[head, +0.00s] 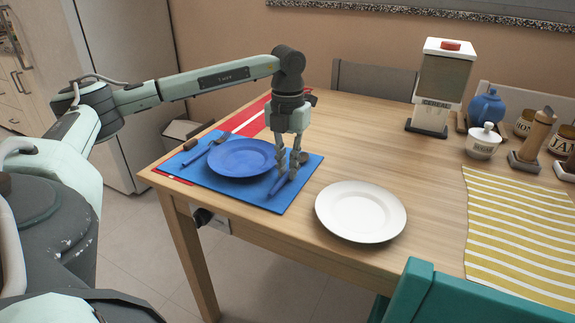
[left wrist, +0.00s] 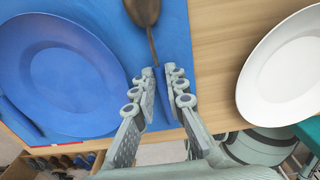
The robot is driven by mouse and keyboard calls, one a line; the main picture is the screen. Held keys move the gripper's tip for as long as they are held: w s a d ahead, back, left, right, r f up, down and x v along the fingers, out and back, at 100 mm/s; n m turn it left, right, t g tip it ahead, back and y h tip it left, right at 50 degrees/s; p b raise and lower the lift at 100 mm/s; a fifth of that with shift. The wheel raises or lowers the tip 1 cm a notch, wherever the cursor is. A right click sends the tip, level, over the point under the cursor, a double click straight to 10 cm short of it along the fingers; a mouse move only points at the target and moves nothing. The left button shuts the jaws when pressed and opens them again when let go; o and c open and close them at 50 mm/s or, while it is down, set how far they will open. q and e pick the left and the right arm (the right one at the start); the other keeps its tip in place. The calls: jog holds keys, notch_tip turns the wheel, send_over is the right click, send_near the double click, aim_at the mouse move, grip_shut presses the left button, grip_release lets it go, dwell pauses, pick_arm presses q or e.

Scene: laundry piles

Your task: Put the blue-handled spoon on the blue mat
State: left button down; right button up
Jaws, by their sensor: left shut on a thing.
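The blue mat (head: 262,197) lies on the near left part of the wooden table. The blue-handled spoon (head: 277,187) is at the mat's right side, beside the blue plate (head: 243,157); its dark bowl points away from the table's front edge. My left gripper (head: 287,173) points down over it and is shut on its handle. In the left wrist view the spoon (left wrist: 146,12) runs down between the fingertips (left wrist: 160,82), with the mat (left wrist: 178,40) beneath it. I cannot tell whether the spoon touches the mat or hangs just above. My right gripper is not in view.
A blue-handled fork (head: 205,151) lies left of the blue plate. A white plate (head: 361,211) stands right of the mat. A yellow striped cloth (head: 520,225), a cereal dispenser (head: 441,85) and jars are farther right. A teal chair (head: 440,292) is in front.

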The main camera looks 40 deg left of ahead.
aim_at(287, 173)
pick_arm(q)
jog(key=shift+f, duration=0.15)
jog(key=c, duration=1.6)
grip_release()
jog(key=shift+o, duration=0.2)
notch_tip(287, 173, up, 12)
jog(key=shift+r, duration=0.2)
